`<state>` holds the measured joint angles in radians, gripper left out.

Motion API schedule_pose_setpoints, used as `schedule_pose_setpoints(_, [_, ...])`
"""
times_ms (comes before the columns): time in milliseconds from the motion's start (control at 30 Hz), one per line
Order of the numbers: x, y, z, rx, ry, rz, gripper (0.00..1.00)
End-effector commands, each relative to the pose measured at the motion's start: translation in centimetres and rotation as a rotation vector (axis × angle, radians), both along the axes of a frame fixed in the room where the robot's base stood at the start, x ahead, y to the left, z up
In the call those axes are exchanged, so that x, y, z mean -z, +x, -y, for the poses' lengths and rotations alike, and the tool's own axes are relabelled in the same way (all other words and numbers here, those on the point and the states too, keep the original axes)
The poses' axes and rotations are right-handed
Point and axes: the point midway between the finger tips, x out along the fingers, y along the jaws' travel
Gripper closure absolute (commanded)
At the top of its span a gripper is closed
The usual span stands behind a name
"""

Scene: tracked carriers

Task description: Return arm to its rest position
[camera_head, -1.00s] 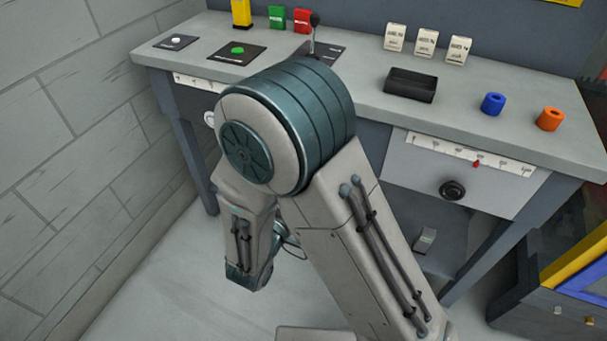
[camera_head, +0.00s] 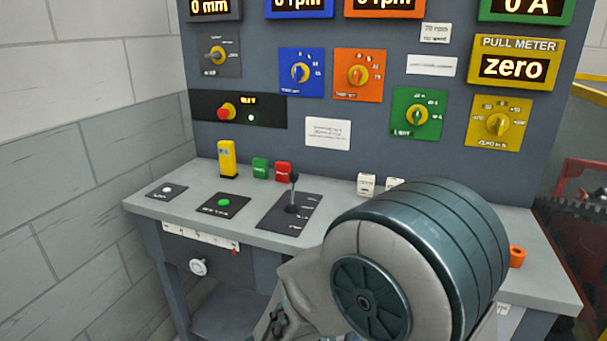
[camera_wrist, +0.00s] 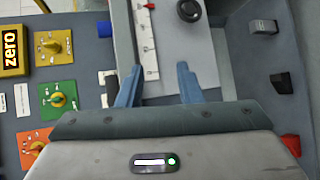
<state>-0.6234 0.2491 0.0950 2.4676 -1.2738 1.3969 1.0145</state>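My gripper (camera_wrist: 158,85) shows in the wrist view with its two blue fingers apart and nothing between them. Beyond the fingers is a drawer front (camera_wrist: 178,50) with a white scale strip and a black knob (camera_wrist: 189,10). In the head view my arm's large rounded joint is at lower right, in front of the console desk (camera_head: 150,207). My gripper is hidden in that view.
The upright panel (camera_head: 300,140) behind the desk carries several dials and displays. A block wall (camera_head: 90,170) closes the left side.

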Motion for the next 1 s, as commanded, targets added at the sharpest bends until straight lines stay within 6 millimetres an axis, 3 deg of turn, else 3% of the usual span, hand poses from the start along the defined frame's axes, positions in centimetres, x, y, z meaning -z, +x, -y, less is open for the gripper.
schedule_pose_setpoints(33, [-2.8,-1.2,2.0,0.096,0.062,-0.038,0.67])
schedule_pose_setpoints(200, [-6.4,-5.8,5.6,0.340,0.321,-0.175,0.67])
schedule_pose_setpoints(400, [-11.0,-9.5,5.9,0.489,0.713,-0.229,0.67])
schedule_pose_setpoints(700, [-18.7,-10.0,3.7,0.457,1.214,-0.088,0.67])
schedule_pose_setpoints(833, [-20.4,-9.6,3.3,0.425,1.300,-0.035,0.67])
schedule_pose_setpoints(1000, [-20.7,-9.5,3.1,0.412,1.326,-0.020,0.67])
